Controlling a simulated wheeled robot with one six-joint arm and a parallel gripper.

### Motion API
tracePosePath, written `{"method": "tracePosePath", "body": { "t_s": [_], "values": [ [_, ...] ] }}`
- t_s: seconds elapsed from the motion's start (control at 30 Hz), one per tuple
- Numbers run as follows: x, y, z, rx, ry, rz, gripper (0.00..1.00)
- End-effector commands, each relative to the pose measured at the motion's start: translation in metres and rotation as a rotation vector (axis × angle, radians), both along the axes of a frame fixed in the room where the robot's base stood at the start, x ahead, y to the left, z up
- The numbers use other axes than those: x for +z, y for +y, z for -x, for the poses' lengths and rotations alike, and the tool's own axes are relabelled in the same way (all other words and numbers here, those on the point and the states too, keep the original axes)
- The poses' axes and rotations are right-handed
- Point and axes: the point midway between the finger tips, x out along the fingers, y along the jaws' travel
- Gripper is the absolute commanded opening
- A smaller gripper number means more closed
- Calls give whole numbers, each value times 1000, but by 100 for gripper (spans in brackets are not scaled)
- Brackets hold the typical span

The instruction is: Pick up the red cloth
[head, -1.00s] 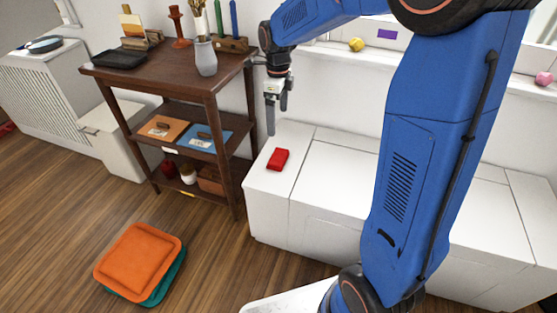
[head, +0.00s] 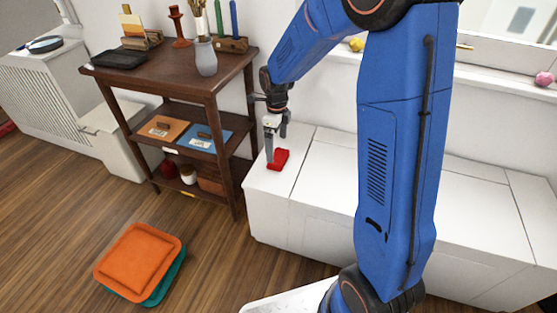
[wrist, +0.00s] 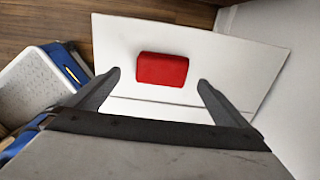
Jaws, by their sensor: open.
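The red cloth (head: 279,159) is a small folded block lying on the left end of the white bench (head: 320,187). In the wrist view the red cloth (wrist: 162,69) lies ahead of and between my two open fingers, touching neither there. My gripper (head: 274,158) points down at the cloth in the head view, one finger overlapping its left edge. In the wrist view my gripper (wrist: 160,82) is open and empty.
A dark wooden shelf table (head: 165,83) with a vase, candlestick and boxes stands close to the left of the bench. Orange and teal cushions (head: 138,261) lie on the floor. The bench top right of the cloth is clear.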

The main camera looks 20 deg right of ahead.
Motion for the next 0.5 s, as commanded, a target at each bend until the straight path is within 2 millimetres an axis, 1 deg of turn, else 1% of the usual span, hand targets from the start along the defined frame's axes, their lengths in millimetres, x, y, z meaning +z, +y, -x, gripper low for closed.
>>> {"method": "tracePosePath", "body": {
  "t_s": [0.13,0.3,0.4,0.5],
  "values": [
    [-9,-2,0,0,3,0,100],
    [-33,-7,-1,-1,3,0,100],
    [-44,-7,-1,0,3,0,100],
    [-51,-7,-1,0,1,0,100]
  ]
}}
